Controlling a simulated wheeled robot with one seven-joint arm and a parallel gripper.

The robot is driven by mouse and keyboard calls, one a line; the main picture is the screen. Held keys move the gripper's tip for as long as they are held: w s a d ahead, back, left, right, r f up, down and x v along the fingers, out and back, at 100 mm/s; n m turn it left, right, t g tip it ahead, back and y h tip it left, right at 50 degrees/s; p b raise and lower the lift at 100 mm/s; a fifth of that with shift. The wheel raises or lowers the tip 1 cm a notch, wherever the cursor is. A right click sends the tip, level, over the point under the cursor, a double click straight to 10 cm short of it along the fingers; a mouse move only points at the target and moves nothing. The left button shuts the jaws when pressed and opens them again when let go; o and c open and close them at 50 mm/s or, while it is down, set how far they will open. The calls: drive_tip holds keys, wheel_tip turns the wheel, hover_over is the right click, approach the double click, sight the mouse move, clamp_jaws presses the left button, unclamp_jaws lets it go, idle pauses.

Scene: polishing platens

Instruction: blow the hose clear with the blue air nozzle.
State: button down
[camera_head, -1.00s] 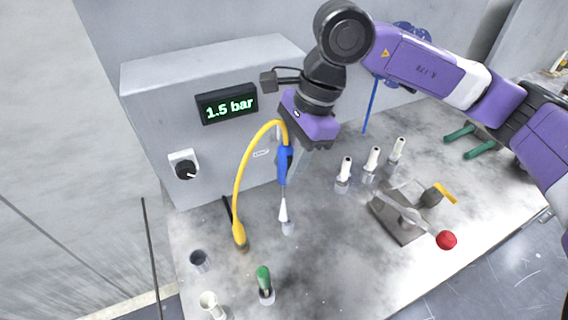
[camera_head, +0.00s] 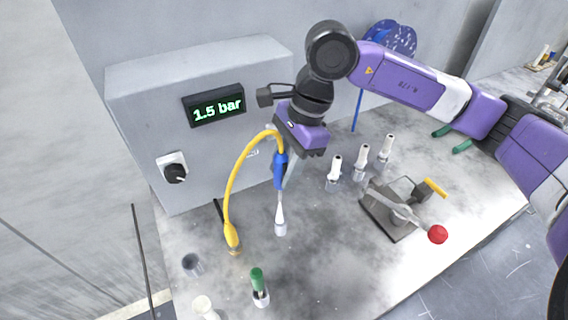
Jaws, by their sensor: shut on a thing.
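My gripper (camera_head: 294,162) points down in front of the grey cabinet and is shut on the blue air nozzle (camera_head: 280,172). The nozzle hangs almost upright, with a thin stem and a white cone tip (camera_head: 280,214) below it. The tip is at a small pale cup (camera_head: 281,230) on the bench; I cannot tell whether it touches or enters it. A yellow hose (camera_head: 237,175) arches from the nozzle's top down to a yellow end piece (camera_head: 232,236) on the bench at the left. The fingertips are partly hidden by the nozzle and hose.
The grey cabinet (camera_head: 140,110) has a display (camera_head: 213,105) reading "1.5 bar" and a black knob (camera_head: 174,172). Several white-topped fittings (camera_head: 361,157) stand right. A red-knobbed lever fixture (camera_head: 395,212) is farther right. A green-topped piece (camera_head: 257,280) and a dark cup (camera_head: 191,264) stand in front.

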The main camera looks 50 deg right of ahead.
drive_tip(key=shift+f+b, duration=4.35)
drive_tip(key=shift+f, duration=2.15)
drive_tip(key=c, duration=0.9)
unclamp_jaws()
drive_tip(key=shift+b+v, duration=0.75)
drive_tip(key=shift+v, duration=3.05)
